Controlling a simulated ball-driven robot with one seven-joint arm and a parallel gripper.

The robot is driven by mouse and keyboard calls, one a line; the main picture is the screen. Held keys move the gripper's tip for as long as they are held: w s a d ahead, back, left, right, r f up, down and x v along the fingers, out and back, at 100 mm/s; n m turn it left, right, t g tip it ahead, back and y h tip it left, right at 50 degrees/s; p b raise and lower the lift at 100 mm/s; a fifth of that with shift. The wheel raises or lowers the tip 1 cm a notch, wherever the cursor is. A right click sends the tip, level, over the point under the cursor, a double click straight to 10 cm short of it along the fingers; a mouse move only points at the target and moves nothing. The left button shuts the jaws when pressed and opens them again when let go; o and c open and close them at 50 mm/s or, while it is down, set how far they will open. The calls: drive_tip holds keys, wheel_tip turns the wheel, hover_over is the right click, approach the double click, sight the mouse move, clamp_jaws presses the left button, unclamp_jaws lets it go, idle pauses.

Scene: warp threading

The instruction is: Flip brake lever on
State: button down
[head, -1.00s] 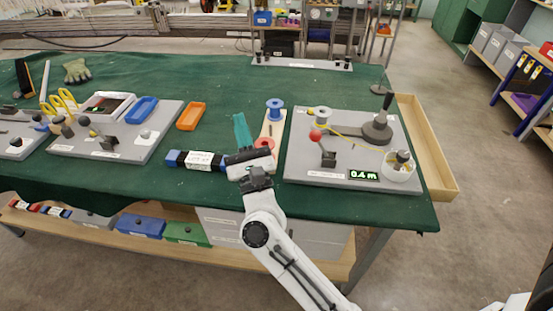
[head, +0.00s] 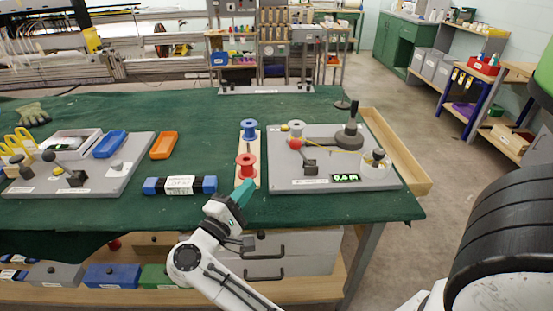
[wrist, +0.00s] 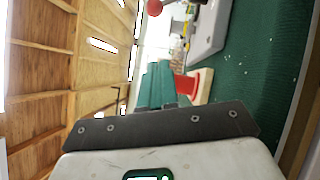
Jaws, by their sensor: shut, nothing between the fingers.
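A lever with a red ball knob (head: 295,143) stands on a dark bracket (head: 310,167) at the left of the grey right-hand board (head: 285,183). The lever leans back and left. In the wrist view the red knob (wrist: 154,7) shows at the top edge. My gripper (head: 245,188) has teal fingers, shut and empty. In the wrist view the teal fingers (wrist: 157,85) appear beside the red spool. Which way counts as on cannot be read.
A blue-and-black bar (head: 180,185) lies left. The board also carries a dark crank (head: 349,136), a white cup and a lit display (head: 346,178).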

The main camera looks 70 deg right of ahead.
sight(303, 156)
drive_tip(key=shift+d+r, duration=0.1)
drive_tip(key=p+x, duration=0.2)
drive_tip(key=x, duration=0.7)
drive_tip(key=shift+s+d+r, duration=0.15)
drive_tip(key=shift+d+r, duration=0.05)
drive_tip(key=shift+d, duration=0.1)
drive_tip(key=shift+s+d+r+p, duration=0.35)
drive_tip(key=shift+s+d+p, duration=0.3)
drive_tip(key=shift+s, duration=0.25)
drive_tip(key=shift+s+d+r, duration=0.2)
drive_tip(key=shift+s+d, duration=0.35)
drive_tip(key=shift+s, duration=0.1)
drive_tip(key=shift+s+r, duration=0.1)
